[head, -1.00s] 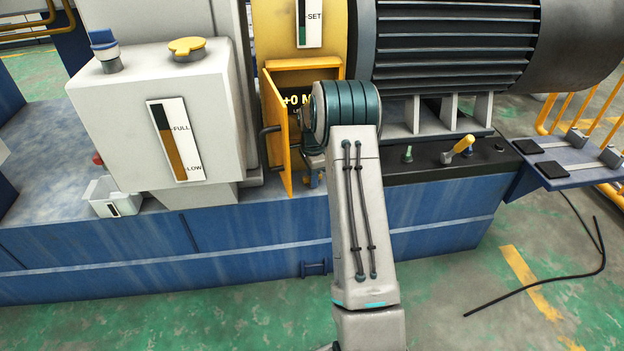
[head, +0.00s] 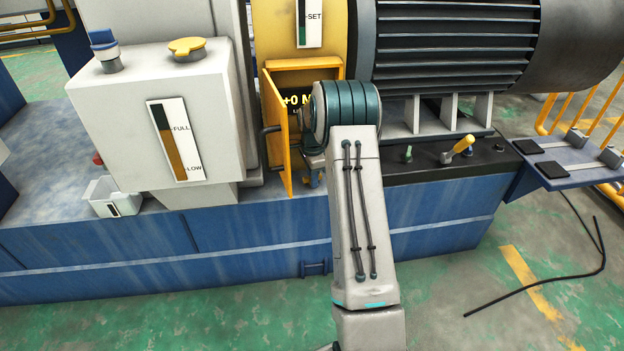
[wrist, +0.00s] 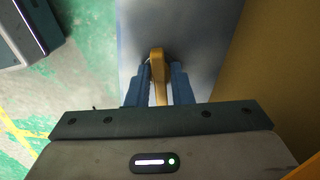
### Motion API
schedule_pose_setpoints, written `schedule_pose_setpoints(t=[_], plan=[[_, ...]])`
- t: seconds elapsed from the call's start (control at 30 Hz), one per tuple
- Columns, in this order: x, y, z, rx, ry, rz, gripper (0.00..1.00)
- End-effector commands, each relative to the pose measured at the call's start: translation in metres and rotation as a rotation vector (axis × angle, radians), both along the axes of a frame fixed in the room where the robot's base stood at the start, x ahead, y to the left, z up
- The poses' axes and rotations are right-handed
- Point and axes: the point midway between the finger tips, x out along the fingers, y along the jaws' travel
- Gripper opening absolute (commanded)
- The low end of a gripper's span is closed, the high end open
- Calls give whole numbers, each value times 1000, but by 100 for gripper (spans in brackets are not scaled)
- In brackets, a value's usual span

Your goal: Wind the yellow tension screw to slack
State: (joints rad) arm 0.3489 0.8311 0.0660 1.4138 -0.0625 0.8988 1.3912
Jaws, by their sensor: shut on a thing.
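The yellow tension screw (wrist: 157,62) shows in the wrist view as a rounded yellow grip between two blue fingers. My gripper (wrist: 158,80) is shut on it, one finger on each side. An open yellow guard door (head: 277,135) stands just left of my wrist. Behind it, a yellow housing holds a dark display (head: 294,99) reading "+0 N", its rest hidden by my wrist. A gauge (head: 310,22) marked "SET" is above, its lower part dark green.
A pale tank (head: 150,110) with a FULL/LOW gauge stands left of the door. A ribbed dark motor (head: 455,45) is at the right, with a yellow-handled lever (head: 463,146) below it. The green floor in front of the blue base (head: 130,255) is mostly clear.

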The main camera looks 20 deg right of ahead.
Motion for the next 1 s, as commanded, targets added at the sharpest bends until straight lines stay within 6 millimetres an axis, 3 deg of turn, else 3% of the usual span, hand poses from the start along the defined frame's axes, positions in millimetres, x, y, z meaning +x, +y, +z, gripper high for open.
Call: schedule_pose_setpoints(t=[0.37, 0.73, 1.0], plan=[[0, 0, 1, 0, 0, 12, 0], [0, 1, 1, 1, 0, 369, 0], [0, 0, 0, 0, -1, 423, 0]])
